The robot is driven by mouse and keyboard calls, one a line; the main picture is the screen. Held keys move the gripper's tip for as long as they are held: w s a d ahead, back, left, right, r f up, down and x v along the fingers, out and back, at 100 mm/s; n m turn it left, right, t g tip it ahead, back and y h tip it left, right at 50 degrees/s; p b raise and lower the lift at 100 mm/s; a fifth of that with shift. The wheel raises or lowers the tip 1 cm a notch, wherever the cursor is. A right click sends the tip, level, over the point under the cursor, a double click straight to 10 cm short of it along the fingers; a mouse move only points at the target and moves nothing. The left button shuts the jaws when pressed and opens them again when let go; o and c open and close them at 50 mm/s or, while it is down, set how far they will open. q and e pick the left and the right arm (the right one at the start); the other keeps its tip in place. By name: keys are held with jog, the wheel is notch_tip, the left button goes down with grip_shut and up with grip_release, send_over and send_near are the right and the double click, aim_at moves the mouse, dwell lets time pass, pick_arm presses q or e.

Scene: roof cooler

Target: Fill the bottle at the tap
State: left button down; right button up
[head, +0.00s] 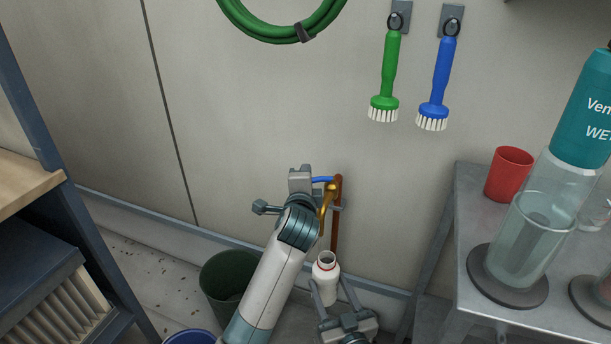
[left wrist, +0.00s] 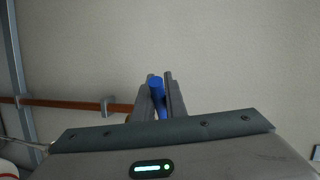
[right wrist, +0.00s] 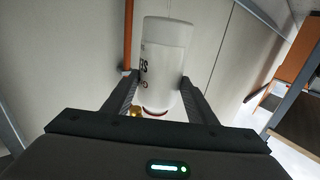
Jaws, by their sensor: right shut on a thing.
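The white bottle (head: 325,284), uncapped with a red ring at its neck, is upright below the brass tap (head: 325,208). I cannot tell whether its mouth is exactly under the spout. My right gripper (head: 338,295) is shut around the bottle's sides; the bottle also fills the middle of the right wrist view (right wrist: 165,65). The tap's blue lever (head: 322,179) is beside my left gripper (head: 303,183). In the left wrist view, the lever (left wrist: 157,92) shows between the close-set left fingers (left wrist: 160,88); whether they press on it is unclear. No water is visible.
A copper pipe (head: 336,235) runs down the wall at the tap. A dark green bucket (head: 228,278) stands on the floor at left. A metal table (head: 465,240) at right holds a red cup (head: 509,174) and a clear dispenser (head: 535,235). Brushes hang above.

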pick_arm(q)
jog(key=c, duration=1.8)
grip_release()
jog(key=shift+f, duration=0.1)
jog(key=shift+s, duration=0.1)
jog(key=s+r, duration=0.2)
jog(key=s, duration=0.9)
jog(key=shift+s, duration=0.3)
jog(key=shift+r, duration=0.1)
